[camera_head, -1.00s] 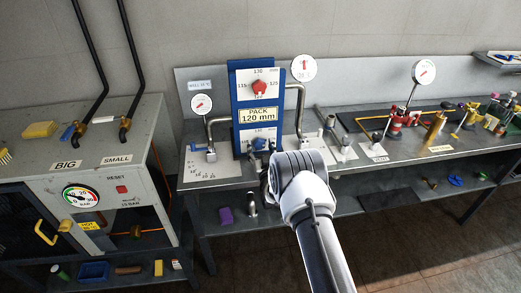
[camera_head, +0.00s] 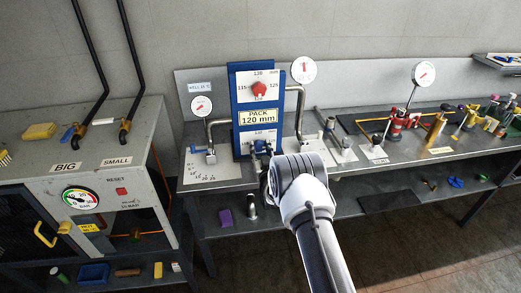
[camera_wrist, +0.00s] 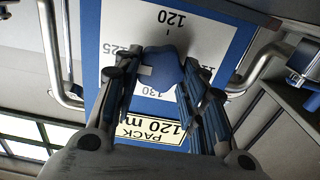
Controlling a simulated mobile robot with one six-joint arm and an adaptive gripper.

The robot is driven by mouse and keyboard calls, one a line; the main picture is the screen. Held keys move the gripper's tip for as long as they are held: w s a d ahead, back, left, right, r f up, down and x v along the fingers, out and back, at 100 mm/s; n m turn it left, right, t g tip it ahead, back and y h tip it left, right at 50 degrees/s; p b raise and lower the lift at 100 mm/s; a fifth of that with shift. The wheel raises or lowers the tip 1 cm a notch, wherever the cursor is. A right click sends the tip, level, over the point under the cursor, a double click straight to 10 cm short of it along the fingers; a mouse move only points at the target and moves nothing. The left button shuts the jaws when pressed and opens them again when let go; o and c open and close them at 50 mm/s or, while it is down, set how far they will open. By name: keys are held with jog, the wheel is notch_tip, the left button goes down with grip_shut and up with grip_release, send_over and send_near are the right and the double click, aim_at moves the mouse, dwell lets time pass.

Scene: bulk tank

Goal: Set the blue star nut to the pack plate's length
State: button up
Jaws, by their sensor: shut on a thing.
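The blue star nut (camera_wrist: 163,66) sits in front of a white dial card (camera_wrist: 190,25) in the wrist view. My gripper (camera_wrist: 160,82) has one finger on each side of the nut and is shut on it. The card also shows 120 at the top and 130 below. The pack plate (camera_head: 258,116) reads PACK 120 mm; it also shows upside down in the wrist view (camera_wrist: 152,130). In the head view the nut is mostly hidden by my gripper (camera_head: 264,152).
A blue upright panel (camera_head: 240,80) carries an upper dial with a red knob (camera_head: 259,89). Bent steel pipes (camera_head: 298,110) flank the panel. Round gauges (camera_head: 303,69) stand near it. The bench (camera_head: 350,165) continues right with red and brass fittings. A grey cabinet (camera_head: 100,170) stands left.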

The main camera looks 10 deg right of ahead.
jog(key=shift+m+b, duration=0.4)
jog(key=shift+b, duration=0.05)
jog(key=shift+c, duration=0.2)
jog(key=m+b, duration=0.2)
jog(key=m, duration=0.1)
jog(key=shift+d+f+b, duration=0.1)
jog(key=shift+f+b, duration=0.1)
jog(key=shift+b, duration=0.2)
jog(key=m+b, duration=0.3)
jog(key=m, duration=0.6)
jog(key=shift+d+b, duration=0.1)
jog(key=shift+b, duration=0.3)
jog(key=m, duration=0.4)
jog(key=shift+m, duration=0.4)
jog(key=o, duration=1.1)
jog(key=shift+c, duration=0.2)
